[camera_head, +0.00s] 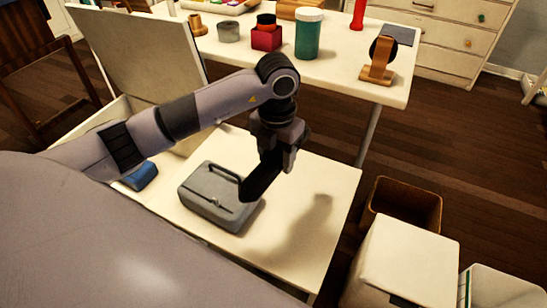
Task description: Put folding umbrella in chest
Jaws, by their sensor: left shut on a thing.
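My left gripper (265,176) is over the low white table, pointing down. It is shut on a dark, elongated thing (257,184), which looks like the folding umbrella; its outline merges with the black fingers. It hangs at the right end of the grey case, and I cannot tell whether they touch. A pale box with a raised lid (140,48), which looks like the chest, stands at the left. My left arm covers much of the box, and its inside is mostly hidden. My right gripper is not in view.
A grey case with a handle (218,196) lies on the low white table (318,190). A blue item (140,176) is to its left. Behind stands a cluttered white table (345,76). A brown bin (405,199) and a white box (405,262) stand at the right.

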